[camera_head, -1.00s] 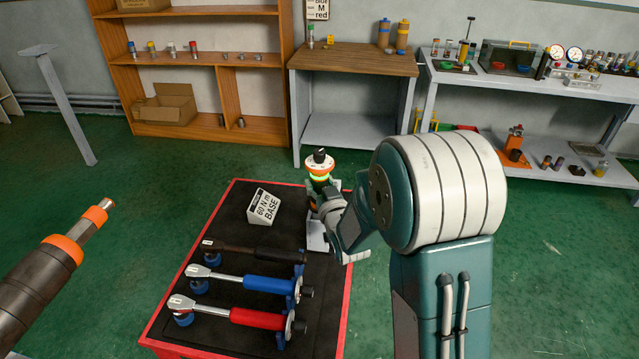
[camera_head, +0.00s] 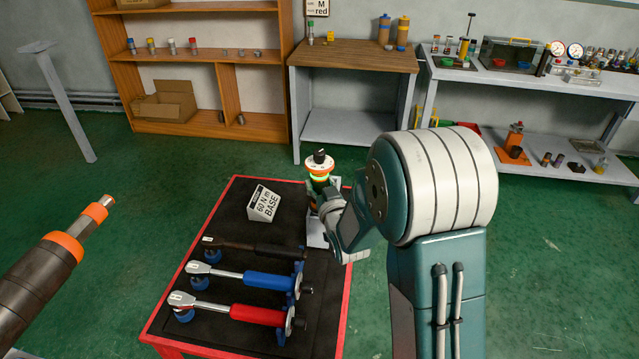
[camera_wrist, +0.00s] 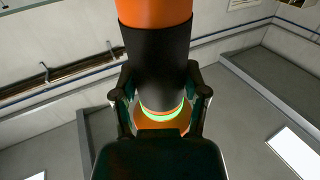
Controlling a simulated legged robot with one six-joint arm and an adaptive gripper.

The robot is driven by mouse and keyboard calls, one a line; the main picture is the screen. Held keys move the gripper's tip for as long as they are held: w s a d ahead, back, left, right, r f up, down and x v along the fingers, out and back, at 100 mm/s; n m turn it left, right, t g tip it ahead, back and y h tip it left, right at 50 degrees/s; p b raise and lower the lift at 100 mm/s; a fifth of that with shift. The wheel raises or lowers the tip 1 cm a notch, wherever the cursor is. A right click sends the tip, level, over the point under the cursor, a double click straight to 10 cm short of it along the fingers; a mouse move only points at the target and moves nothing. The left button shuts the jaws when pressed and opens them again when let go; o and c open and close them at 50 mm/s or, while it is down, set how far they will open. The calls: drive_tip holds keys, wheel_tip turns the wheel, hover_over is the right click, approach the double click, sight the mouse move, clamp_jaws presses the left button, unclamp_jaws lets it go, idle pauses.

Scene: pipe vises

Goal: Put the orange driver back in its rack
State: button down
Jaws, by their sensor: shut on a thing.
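The orange driver (camera_head: 320,168) stands upright at the far right corner of the red-edged cart. It has a black knob, an orange and white collar, and a glowing green ring. My gripper (camera_head: 326,204) is shut on its dark body below the ring; the arm hides part of this. In the wrist view, which looks upside down, the black and orange driver body (camera_wrist: 155,50) is between both fingers of my gripper (camera_wrist: 160,98). A pale grey stand (camera_head: 314,238) shows under the gripper. I cannot tell whether it is the rack or whether the driver touches it.
The cart's dark top (camera_head: 228,228) carries a 60 N m BASE sign (camera_head: 263,203) and black, blue (camera_head: 265,281) and red (camera_head: 258,314) wrenches. A dark and orange cylinder (camera_head: 45,275) fills the near left. A wooden bench (camera_head: 355,58) stands behind the cart.

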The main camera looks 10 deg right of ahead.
drive_tip(key=shift+f, duration=0.75)
idle(1.2)
unclamp_jaws()
drive_tip(key=shift+f, duration=0.1)
drive_tip(key=s, duration=0.7)
drive_tip(key=shift+s+d, duration=0.2)
drive_tip(key=shift+d, duration=0.1)
